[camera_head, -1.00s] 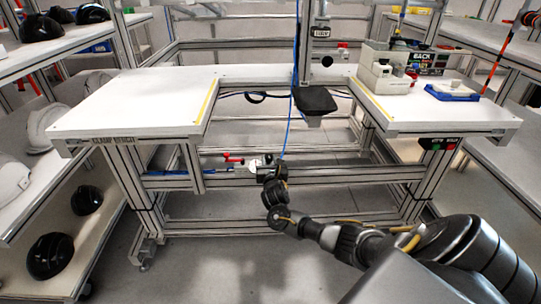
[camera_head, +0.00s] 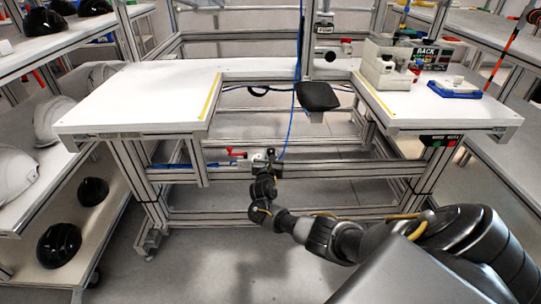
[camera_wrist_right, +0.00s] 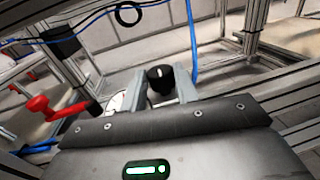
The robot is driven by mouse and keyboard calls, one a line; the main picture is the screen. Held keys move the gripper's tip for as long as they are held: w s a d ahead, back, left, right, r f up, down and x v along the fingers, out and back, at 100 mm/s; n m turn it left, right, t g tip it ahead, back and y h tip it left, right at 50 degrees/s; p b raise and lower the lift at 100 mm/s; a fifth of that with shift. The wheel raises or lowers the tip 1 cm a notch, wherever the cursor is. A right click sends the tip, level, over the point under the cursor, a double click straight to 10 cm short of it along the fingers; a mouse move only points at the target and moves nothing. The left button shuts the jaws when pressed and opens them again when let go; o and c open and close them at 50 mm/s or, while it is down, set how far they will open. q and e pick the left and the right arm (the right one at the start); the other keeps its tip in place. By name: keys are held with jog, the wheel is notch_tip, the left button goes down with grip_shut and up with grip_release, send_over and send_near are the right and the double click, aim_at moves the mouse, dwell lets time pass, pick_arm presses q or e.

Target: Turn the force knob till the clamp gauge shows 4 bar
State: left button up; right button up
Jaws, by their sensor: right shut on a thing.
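The force knob (camera_wrist_right: 160,78) is a black round knob with a white mark on top. In the right wrist view it sits between the two fingers of my right gripper (camera_wrist_right: 162,88), which are shut on it. In the head view my right gripper (camera_head: 262,162) is at the lower front rail of the bench, and the knob is too small to make out there. The clamp gauge (camera_wrist_right: 116,101) shows as a pale dial left of the fingers, partly hidden by the gripper; its reading is not legible. My left gripper is not in view.
A red valve handle (camera_wrist_right: 47,107) is close to the left of the gripper. A blue hose (camera_head: 291,125) hangs down near the knob. The white bench top (camera_head: 140,95) is above, with a black pad (camera_head: 317,96) at its middle. Shelves with helmet shells stand at left.

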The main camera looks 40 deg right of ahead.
jog(key=o, duration=1)
jog(key=shift+f, duration=0.1)
